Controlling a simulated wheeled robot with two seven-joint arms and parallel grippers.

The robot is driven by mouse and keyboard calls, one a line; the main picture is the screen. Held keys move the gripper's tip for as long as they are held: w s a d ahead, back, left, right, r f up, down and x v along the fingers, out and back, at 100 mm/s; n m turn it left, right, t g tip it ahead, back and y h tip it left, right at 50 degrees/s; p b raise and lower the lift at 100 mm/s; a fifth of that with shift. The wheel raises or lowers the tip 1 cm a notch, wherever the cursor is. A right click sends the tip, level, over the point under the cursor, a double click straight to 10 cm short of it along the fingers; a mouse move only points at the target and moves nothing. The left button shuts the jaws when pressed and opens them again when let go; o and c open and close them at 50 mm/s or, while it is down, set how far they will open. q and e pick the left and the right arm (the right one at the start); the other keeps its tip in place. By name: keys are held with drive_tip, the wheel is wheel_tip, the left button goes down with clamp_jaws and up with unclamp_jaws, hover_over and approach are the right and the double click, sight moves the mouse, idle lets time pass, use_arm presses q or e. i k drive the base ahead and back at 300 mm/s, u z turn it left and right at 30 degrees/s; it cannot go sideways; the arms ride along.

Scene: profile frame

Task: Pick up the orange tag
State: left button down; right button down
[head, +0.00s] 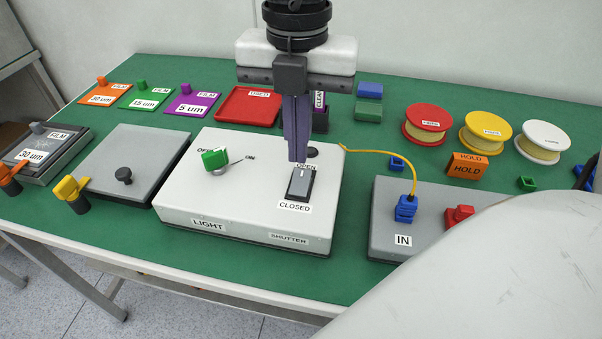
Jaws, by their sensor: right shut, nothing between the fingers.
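My right gripper (298,158) comes down from above at the picture's centre. Its fingers are together and empty, just above and behind the shutter switch (301,183) on the white box. The gripper is well to the left of the tag and apart from it. My left gripper is not in view.
The white light box (250,185) has a green knob (215,158). Right of it is a grey IN block (386,238) with a blue plug and yellow cable (400,158). Red (428,118), yellow (485,127) and white (543,134) spools stand behind the tag. Film cards lie back left.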

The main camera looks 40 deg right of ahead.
sight(468, 167)
drive_tip(key=k, duration=2)
